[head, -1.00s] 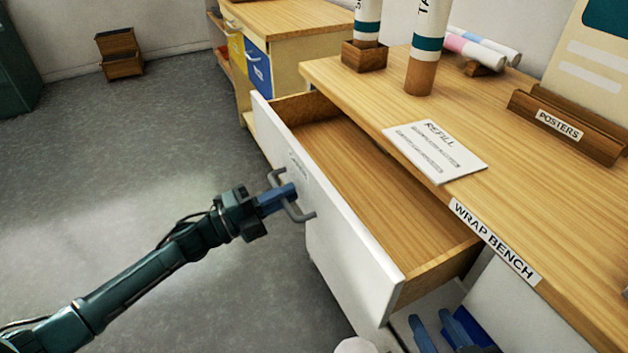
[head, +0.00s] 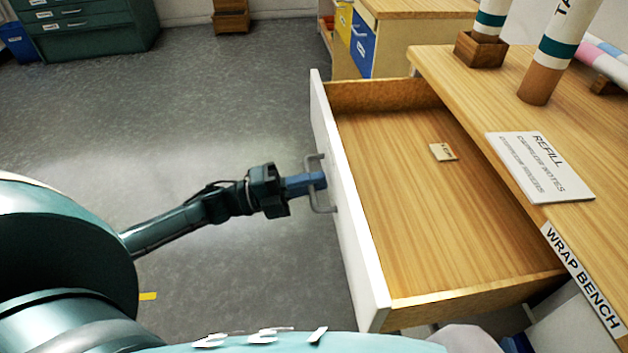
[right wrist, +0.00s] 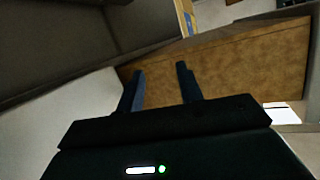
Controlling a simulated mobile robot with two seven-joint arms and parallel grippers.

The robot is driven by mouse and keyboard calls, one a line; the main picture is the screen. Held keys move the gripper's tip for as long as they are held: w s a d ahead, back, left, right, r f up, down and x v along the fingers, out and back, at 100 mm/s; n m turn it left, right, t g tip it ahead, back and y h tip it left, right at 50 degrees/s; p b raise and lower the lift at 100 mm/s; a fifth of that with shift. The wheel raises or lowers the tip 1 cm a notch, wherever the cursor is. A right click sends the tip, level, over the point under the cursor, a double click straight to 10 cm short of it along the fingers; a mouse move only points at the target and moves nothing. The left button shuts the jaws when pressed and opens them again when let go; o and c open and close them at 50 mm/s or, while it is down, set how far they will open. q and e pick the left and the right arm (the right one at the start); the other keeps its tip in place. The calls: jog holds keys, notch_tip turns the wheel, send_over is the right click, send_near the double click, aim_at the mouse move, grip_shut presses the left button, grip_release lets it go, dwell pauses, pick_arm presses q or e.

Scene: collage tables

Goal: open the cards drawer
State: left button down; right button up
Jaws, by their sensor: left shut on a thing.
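The drawer (head: 410,220) of the wrap bench stands well out, its wooden inside in plain view. A small tan labelled piece (head: 443,152) lies on its floor towards the back; its lettering is too small to read. The white drawer front (head: 350,215) carries a grey bar handle (head: 312,184). My left gripper (head: 318,182) is shut on this handle from the left. My right gripper (right wrist: 160,70) shows in the right wrist view with its two blue fingers apart and nothing between them. The drawer front's label is hidden from this angle.
The bench top (head: 470,85) holds a refill card (head: 540,165) and upright tubes (head: 550,50). A green drawer cabinet (head: 90,30) is at the far left. The grey floor (head: 230,110) left of the drawer is clear.

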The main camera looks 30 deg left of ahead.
pick_arm(q)
jog(key=c, duration=1.7)
grip_release()
jog(key=shift+o, duration=0.4)
jog(key=v, duration=1.3)
jog(key=shift+a, duration=0.1)
